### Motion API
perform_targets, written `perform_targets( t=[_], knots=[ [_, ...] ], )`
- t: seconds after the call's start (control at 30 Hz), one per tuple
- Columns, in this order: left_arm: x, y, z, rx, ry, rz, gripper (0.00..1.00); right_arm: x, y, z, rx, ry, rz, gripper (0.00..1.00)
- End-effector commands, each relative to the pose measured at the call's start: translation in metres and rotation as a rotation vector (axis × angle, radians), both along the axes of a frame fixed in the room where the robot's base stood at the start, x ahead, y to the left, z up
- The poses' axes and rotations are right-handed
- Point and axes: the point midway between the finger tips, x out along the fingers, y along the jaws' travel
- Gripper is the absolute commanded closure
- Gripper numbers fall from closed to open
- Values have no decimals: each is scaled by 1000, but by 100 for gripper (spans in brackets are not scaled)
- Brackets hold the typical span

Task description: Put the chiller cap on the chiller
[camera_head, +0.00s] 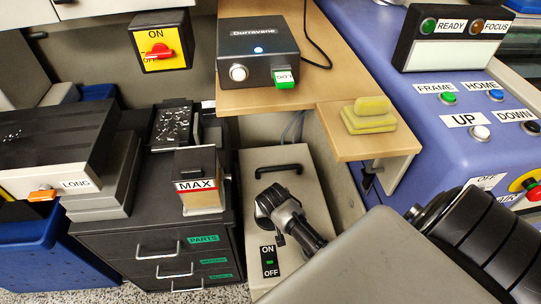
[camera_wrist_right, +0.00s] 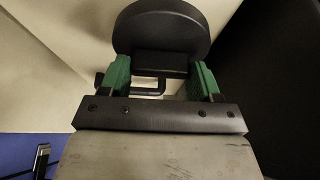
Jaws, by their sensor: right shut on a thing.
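The chiller (camera_head: 312,205) is a beige box on the floor, right of the dark drawer cabinet. The cap appears apart from that surface. My left gripper is not visible.
The drawer cabinet (camera_head: 150,243) stands left of the chiller. A wooden table (camera_head: 330,85) with a black box (camera_head: 258,55) overhangs behind; its lower shelf holds yellow sponges (camera_head: 368,115). The blue machine (camera_head: 445,150) stands right. The chiller's far top is mostly clear.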

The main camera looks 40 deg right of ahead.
Motion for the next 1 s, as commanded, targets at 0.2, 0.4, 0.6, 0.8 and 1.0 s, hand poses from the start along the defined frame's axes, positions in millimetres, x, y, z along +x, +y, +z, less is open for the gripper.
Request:
perform_targets(
  t=[0.2,0.4,0.6,0.8,1.0],
  knots=[
    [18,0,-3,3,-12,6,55,-1,0,-33,0,2,1,66],
    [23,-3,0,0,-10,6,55,-1,0,-37,0,1,1,66],
    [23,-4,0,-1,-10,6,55,-1,0,-38,0,1,1,66],
    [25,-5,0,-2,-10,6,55,-1,0,-39,0,2,1,14],
    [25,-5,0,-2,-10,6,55,-1,0,-39,0,2,1,11]
  ],
)
